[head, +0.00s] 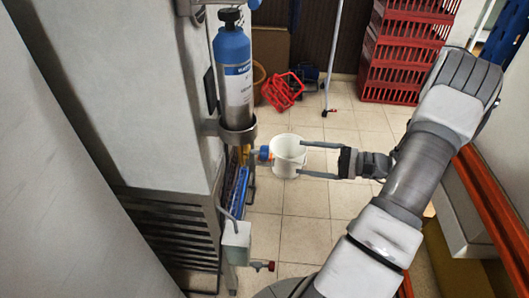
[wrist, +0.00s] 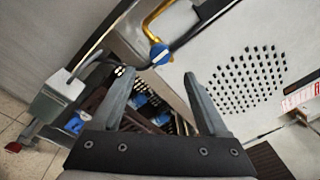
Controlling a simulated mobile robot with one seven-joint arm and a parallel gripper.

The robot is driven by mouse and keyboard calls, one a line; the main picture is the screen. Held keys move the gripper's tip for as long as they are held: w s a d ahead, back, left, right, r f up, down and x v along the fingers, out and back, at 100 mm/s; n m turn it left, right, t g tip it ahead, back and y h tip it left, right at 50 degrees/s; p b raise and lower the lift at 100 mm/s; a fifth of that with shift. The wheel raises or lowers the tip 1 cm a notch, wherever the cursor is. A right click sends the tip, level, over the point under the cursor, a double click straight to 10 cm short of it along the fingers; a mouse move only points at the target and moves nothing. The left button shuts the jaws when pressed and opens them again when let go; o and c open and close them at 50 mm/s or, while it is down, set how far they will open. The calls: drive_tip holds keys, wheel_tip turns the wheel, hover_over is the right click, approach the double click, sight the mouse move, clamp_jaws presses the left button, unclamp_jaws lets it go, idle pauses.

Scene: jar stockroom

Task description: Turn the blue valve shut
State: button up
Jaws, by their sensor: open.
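The blue valve (head: 264,153) is a small blue knob that sticks out from the column, below the gas bottle. In the wrist view the blue valve (wrist: 159,54) sits on the pale panel near a bent yellow pipe (wrist: 158,18). My gripper (head: 302,158) is open, to the right of the valve and pointing at it. In the wrist view my gripper (wrist: 159,75) has one finger on each side, and the knob shows centred just beyond the fingertips. A gap remains between fingers and knob, and nothing is held.
A blue and grey gas bottle (head: 236,80) stands in a ring holder above the valve. A white bucket (head: 288,150) stands on the tiled floor behind my fingers. Red crates (head: 400,50) are stacked at the back.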

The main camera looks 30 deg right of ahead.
sight(265, 152)
drive_tip(key=x, duration=1.1)
drive_tip(key=shift+w+a, duration=0.25)
drive_tip(key=shift+a, duration=0.05)
drive_tip(key=shift+c, duration=0.3)
clamp_jaws()
